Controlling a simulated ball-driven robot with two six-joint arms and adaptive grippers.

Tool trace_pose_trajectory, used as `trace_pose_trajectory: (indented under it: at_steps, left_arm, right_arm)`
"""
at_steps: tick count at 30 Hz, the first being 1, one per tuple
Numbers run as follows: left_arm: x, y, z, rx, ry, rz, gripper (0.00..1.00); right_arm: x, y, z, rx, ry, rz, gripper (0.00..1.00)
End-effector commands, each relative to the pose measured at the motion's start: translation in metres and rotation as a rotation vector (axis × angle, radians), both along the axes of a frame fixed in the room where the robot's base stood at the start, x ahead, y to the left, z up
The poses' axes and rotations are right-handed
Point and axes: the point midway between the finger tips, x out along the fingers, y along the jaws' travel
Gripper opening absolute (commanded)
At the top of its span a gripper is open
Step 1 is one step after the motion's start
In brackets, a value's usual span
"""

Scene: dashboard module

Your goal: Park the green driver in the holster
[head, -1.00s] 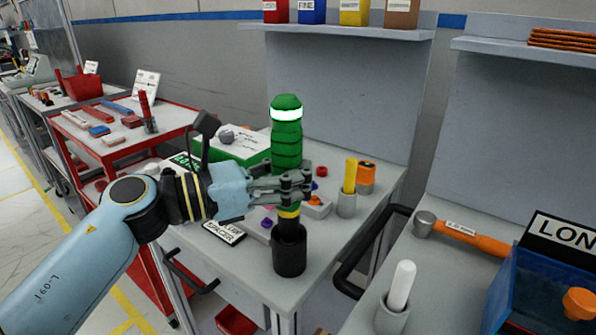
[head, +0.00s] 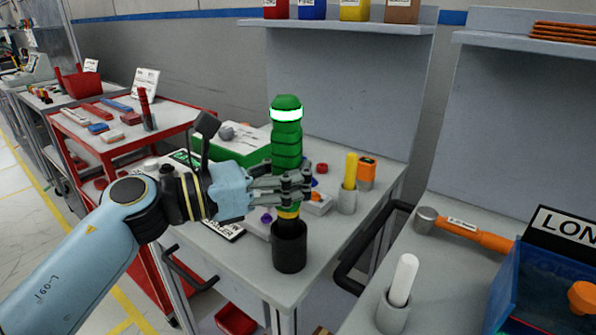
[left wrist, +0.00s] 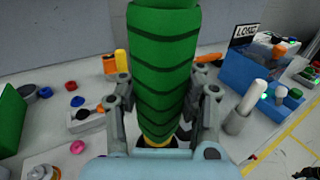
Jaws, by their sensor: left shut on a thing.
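The green driver (head: 287,150) stands upright, with a white band near its top and a yellow collar low down. My left gripper (head: 296,188) is shut on the lower part of its green handle. The left wrist view also shows the driver (left wrist: 163,70) between my fingers (left wrist: 165,120). The black holster (head: 289,248) stands on the grey bench directly below. The driver's dark lower end meets the holster's mouth, and its tip is hidden inside. My right gripper is in neither view.
A grey holder with a yellow-handled tool (head: 350,172) and an orange box (head: 366,172) stand right of the driver. A green box (head: 215,145) lies behind my left wrist. A white-handled tool (head: 403,278), a hammer (head: 470,232) and a blue bin (head: 540,275) are on the right bench.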

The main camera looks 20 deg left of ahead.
Motion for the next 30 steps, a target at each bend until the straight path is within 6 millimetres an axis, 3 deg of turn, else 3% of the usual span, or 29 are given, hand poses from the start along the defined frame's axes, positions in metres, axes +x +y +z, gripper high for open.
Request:
trace_pose_trajectory:
  at_steps: [2, 3, 12, 23, 30]
  left_arm:
    - [0.000, 0.000, 0.000, -0.002, -0.003, 0.000, 0.00]
    - [0.000, 0.000, 0.000, -0.002, -0.003, 0.000, 0.21]
    - [0.000, 0.000, -0.001, -0.001, -0.001, 0.000, 0.60]
    - [-0.004, 0.005, -0.003, 0.003, 0.001, 0.001, 0.61]
    - [-0.035, 0.039, -0.003, 0.009, 0.004, -0.002, 0.61]
  right_arm:
    - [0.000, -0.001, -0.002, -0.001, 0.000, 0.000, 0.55]
    - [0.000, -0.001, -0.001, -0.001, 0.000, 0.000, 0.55]
    - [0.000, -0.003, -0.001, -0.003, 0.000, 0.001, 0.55]
    - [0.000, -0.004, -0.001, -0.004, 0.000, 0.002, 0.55]
    - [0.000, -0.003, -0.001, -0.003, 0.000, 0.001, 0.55]
